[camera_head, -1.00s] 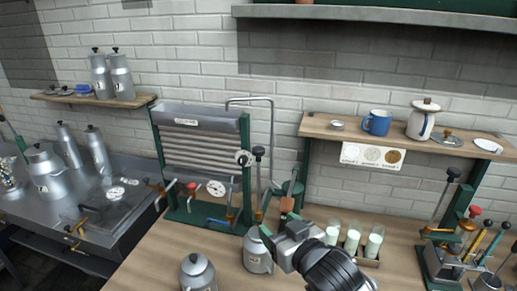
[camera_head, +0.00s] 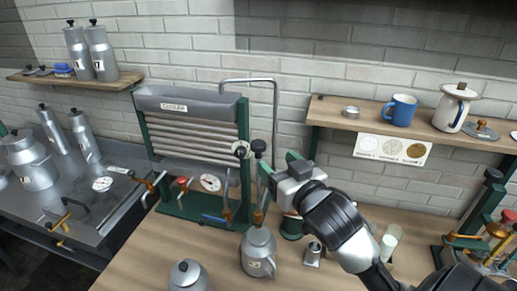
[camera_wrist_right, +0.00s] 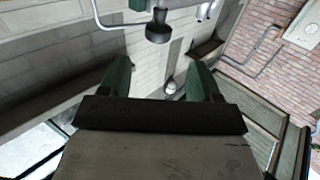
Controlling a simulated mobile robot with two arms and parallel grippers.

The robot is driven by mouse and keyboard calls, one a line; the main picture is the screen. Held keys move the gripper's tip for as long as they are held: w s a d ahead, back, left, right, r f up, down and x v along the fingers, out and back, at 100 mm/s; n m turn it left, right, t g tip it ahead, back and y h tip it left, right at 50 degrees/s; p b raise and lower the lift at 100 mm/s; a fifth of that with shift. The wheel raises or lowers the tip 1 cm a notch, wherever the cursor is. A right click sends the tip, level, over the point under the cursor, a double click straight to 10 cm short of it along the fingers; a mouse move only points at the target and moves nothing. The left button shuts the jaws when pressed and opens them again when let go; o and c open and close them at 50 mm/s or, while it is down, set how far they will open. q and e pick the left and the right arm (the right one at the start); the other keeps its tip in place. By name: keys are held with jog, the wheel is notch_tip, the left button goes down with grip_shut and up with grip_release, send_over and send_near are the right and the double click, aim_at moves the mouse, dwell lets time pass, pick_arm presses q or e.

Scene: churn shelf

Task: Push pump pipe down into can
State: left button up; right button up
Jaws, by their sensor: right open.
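The pump pipe is an upright dark rod with a black knob (camera_head: 258,147) on top, in front of the cooler's right side. A grey metal can (camera_head: 258,254) stands on the counter below it. The pipe's lower part lines up with the can's top, but I cannot tell how deep it sits inside. My right gripper (camera_head: 279,163) is open and empty, just right of the pipe, near the knob's height. In the right wrist view a black knob (camera_wrist_right: 159,28) shows beyond and above the open green fingers (camera_wrist_right: 160,78). My left gripper is not in view.
The cooler (camera_head: 190,145) stands behind and left of the can. A second can (camera_head: 187,276) is at the front. A bent pipe (camera_head: 275,115) rises behind the gripper. A wall shelf (camera_head: 335,112) with a blue mug (camera_head: 400,110) is to the right. Milk glasses (camera_head: 390,241) stand under my arm.

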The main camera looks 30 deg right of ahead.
aim_at(263, 148)
jog(key=w+p, duration=0.1)
jog(key=w, duration=0.1)
jog(key=w+p, duration=0.1)
jog(key=w, duration=0.2)
jog(key=w+d+p, duration=0.1)
jog(key=w, duration=0.2)
jog(key=shift+w, duration=0.6)
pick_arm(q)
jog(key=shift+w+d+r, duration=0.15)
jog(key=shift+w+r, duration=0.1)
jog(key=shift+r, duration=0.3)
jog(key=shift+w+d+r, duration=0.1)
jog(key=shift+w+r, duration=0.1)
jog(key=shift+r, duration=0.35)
pick_arm(e)
jog(key=shift+w+f, duration=0.1)
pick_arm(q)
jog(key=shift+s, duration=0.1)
